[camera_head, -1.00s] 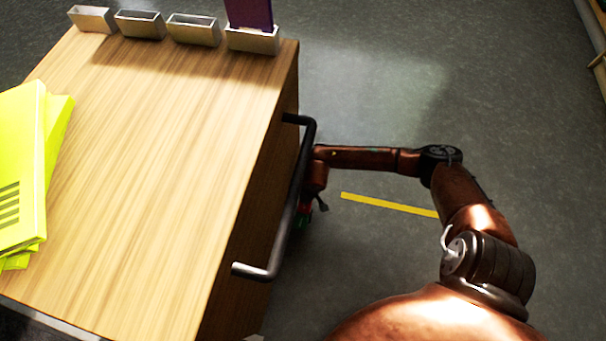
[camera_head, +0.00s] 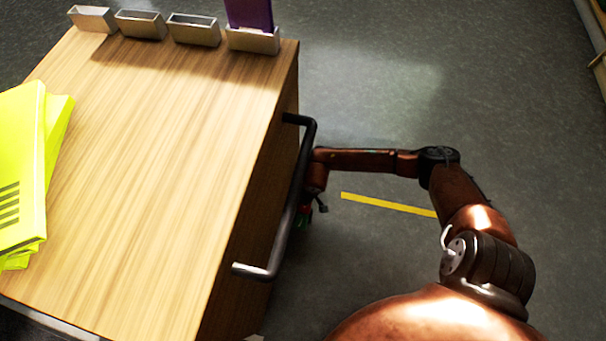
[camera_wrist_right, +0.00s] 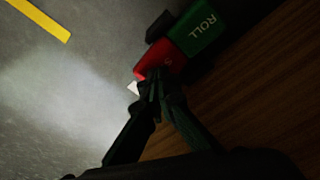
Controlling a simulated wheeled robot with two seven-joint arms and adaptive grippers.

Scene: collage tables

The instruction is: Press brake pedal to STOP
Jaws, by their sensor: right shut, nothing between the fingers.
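The red brake pedal (camera_wrist_right: 158,62) sits low at the side of the wooden cart, in the upper middle of the right wrist view. A green pedal marked ROLL (camera_wrist_right: 197,28) adjoins it toward the upper right. My right gripper (camera_wrist_right: 156,80) is shut and empty, with its fingertips over the near part of the red pedal and hiding some of its lettering. I cannot tell whether they press on it. In the head view, the push handle partly hides my right wrist, and only small bits of red and green show below it. My left gripper is not in view.
The wooden cart top (camera_head: 170,160) fills the left, with a black push handle (camera_head: 300,200) along its right side, close to my right wrist. Grey floor with a yellow stripe (camera_head: 385,204) lies open to the right.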

